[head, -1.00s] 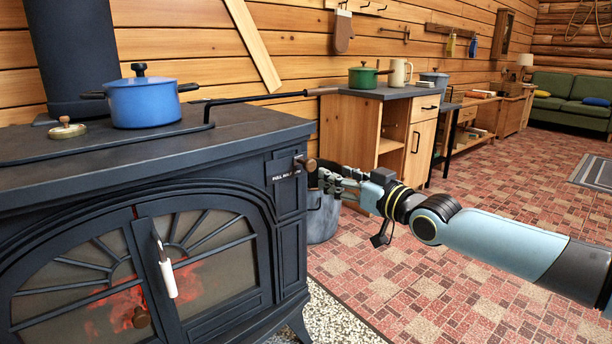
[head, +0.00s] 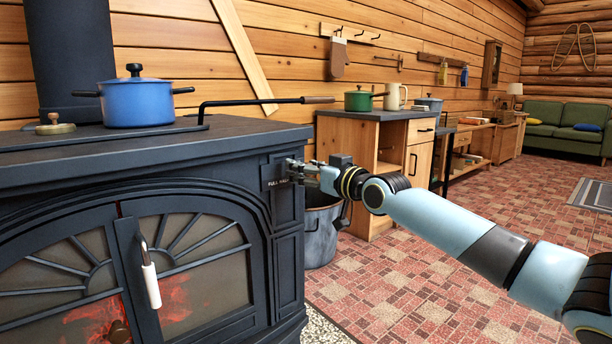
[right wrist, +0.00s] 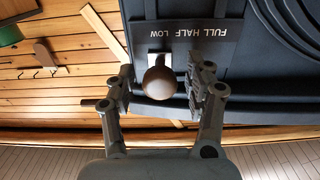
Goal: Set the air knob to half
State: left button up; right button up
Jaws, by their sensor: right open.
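The plate also shows in the head view (head: 274,183), where my gripper mostly hides the knob. My right gripper (right wrist: 160,88) is open, with one finger on each side of the knob and visible gaps. In the head view my right gripper (head: 298,171) reaches the stove corner from the right. My left gripper is not in view.
A grey metal bucket (head: 320,238) stands on the floor below my right arm. A wooden cabinet (head: 350,150) stands behind. The brick-patterned floor at right is open.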

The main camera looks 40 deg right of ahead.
aim_at(282, 167)
grip_shut()
dwell(0.3)
jog(key=shift+a, duration=0.4)
jog(key=shift+a+p, duration=0.75)
jog(key=shift+a, duration=0.45)
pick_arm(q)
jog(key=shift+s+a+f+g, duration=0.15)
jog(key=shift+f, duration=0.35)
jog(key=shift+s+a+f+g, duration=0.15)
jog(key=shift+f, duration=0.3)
pick_arm(e)
jog(key=shift+f, duration=0.15)
jog(key=c, duration=0.5)
grip_release()
jog(key=shift+s, duration=0.1)
jog(key=shift+c, duration=0.2)
jog(key=o, duration=0.5)
